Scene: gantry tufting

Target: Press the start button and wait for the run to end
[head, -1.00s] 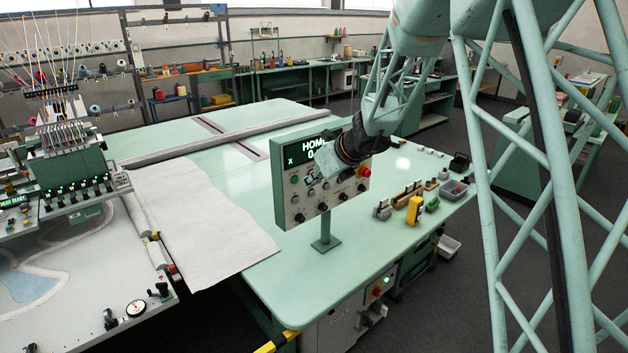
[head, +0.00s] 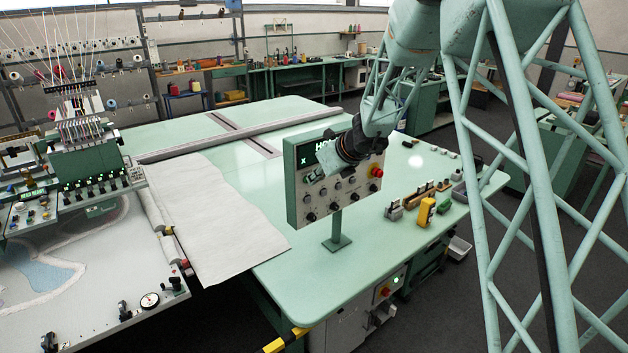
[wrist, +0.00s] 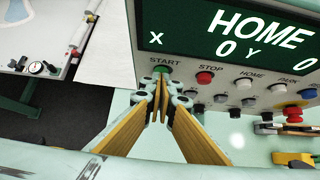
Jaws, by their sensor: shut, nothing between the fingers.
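The control panel (head: 293,200) stands on a post on the green table. In the wrist view its dark screen (wrist: 180,30) reads HOME with X 0 and Y 0. The green start button (wrist: 161,69) is at the left end of the button row, under the label START. My gripper (wrist: 159,88) is shut and empty, its fingertips right in front of the start button and partly overlapping it in the picture. I cannot tell whether they touch it. In the head view my gripper (head: 312,174) is at the panel's face, partly hidden by my wrist.
A red stop button (wrist: 204,78) and white buttons sit beside start, with knobs below. A red mushroom button (head: 376,171) is on the panel's right. A multi-needle head (head: 90,165) stands over a frame at left. Blocks and a yellow tool (head: 426,211) lie right of the panel.

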